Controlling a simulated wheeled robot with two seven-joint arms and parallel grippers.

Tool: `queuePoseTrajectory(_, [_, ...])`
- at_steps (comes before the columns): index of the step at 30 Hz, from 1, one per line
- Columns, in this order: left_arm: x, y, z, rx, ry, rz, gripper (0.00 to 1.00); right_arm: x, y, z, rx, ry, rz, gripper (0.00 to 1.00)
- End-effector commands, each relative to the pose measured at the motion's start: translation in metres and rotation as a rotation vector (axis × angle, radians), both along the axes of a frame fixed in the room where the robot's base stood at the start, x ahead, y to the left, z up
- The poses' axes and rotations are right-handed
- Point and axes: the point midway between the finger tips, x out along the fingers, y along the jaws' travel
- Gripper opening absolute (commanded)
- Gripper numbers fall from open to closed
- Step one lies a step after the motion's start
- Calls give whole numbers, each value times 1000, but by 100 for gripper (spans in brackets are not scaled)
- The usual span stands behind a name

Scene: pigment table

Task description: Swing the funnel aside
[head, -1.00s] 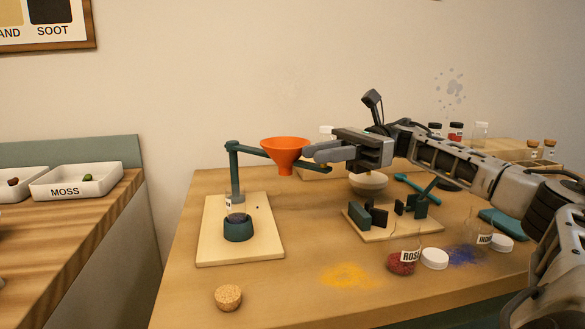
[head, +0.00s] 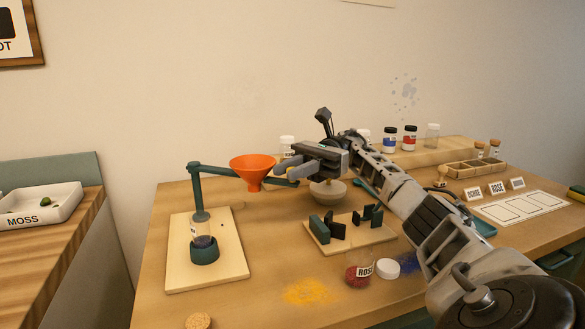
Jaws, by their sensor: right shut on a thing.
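The orange funnel (head: 253,168) hangs on a dark teal swing arm (head: 222,170) from a post on a pale wooden board (head: 178,268). The funnel is to the right of a small vial (head: 202,232), which stands in a round teal holder (head: 204,253) on that board, and is not above it. My right gripper (head: 284,168) is at the funnel's right side, shut on the funnel arm's right end; its fingers partly hide the exact contact. My left gripper is out of view.
A bowl (head: 327,192) and a board with dark upright blocks (head: 350,238) stand right of the funnel. A ROSE jar (head: 358,272), a white lid (head: 386,268) and yellow powder (head: 308,291) are in front. A cork (head: 198,321) lies at the front edge.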

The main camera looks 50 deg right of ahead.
Motion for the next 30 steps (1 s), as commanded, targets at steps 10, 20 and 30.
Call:
queuePoseTrajectory(10, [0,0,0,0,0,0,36,0,0,0,-1,-1,2,26])
queuePoseTrajectory(20, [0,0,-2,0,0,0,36,-1,0,21,-1,-7,2,26])
queuePoseTrajectory(30, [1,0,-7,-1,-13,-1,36,-24,25,68,-7,-3,4,26])
